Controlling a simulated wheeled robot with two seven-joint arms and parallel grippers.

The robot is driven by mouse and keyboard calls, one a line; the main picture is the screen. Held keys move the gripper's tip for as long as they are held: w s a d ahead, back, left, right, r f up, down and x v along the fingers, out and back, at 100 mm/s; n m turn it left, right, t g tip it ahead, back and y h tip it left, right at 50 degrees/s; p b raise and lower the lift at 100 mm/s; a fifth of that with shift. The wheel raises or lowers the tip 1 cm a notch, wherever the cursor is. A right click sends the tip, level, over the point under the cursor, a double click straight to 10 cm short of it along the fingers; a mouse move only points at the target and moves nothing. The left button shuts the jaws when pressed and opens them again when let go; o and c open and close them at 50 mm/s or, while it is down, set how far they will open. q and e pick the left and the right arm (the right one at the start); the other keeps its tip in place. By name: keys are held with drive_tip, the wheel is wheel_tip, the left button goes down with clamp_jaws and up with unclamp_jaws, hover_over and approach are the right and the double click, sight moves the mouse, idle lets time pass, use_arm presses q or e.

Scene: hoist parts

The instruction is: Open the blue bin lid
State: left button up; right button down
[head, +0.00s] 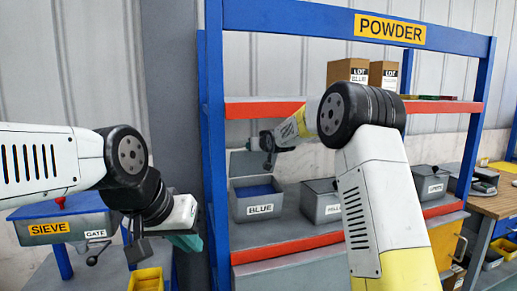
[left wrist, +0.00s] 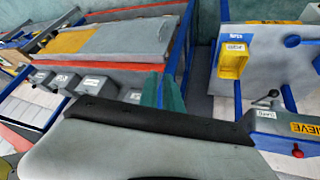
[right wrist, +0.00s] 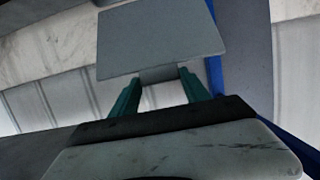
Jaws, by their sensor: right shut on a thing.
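The blue bin (head: 258,207) is the grey bin labelled BLUE on the lower shelf, with blue contents showing inside. Its grey lid (head: 245,163) stands raised behind the opening. In the right wrist view the lid is a flat grey plate (right wrist: 160,40) ahead of the fingers. My right gripper (right wrist: 161,78) is shut on the tab at the lid's edge. In the head view the right gripper's fingers are hard to make out beside the lid. My left gripper (left wrist: 161,80) has its teal fingers together with nothing between them, away from the bin, near the sieve stand.
Other lidded grey bins (head: 322,202) stand right of the blue bin. A red-edged shelf (head: 265,110) with boxes (head: 347,70) is above. The SIEVE unit (head: 60,230) and a yellow tray (head: 146,280) are at the left. A blue post (head: 213,150) stands between.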

sight(253, 157)
use_arm(q)
drive_tip(key=w+d+t, duration=0.1)
drive_tip(key=w+d, duration=0.1)
drive_tip(key=w, duration=0.5)
drive_tip(key=w+d+r+t, duration=0.1)
drive_tip(key=w+d+t, duration=0.1)
drive_tip(key=w, duration=0.6)
drive_tip(key=w+d+r+t+h, duration=0.1)
drive_tip(key=w+d, duration=0.2)
drive_tip(key=w, duration=0.5)
drive_tip(key=shift+w+d+r+t, duration=0.1)
drive_tip(key=shift+w+t, duration=0.15)
drive_tip(key=shift+t, duration=0.15)
clamp_jaws()
drive_tip(key=w+d+f+n+t+y, duration=0.2)
drive_tip(key=w+d+t+y, duration=0.3)
drive_tip(key=w, duration=0.3)
drive_tip(key=w+d+f+n+t+y, duration=0.2)
drive_tip(key=w+d+t+y, duration=0.1)
drive_tip(key=w+t+y, duration=0.4)
drive_tip(key=w+a+r, duration=0.1)
drive_tip(key=w+r, duration=0.2)
drive_tip(key=w, duration=0.3)
drive_tip(key=w+a+r+h, duration=0.1)
drive_tip(key=w+a+r, duration=0.1)
drive_tip(key=w, duration=0.4)
drive_tip(key=shift+a+r+g, duration=0.15)
drive_tip(key=shift+r+g, duration=0.15)
drive_tip(key=shift+r, duration=0.35)
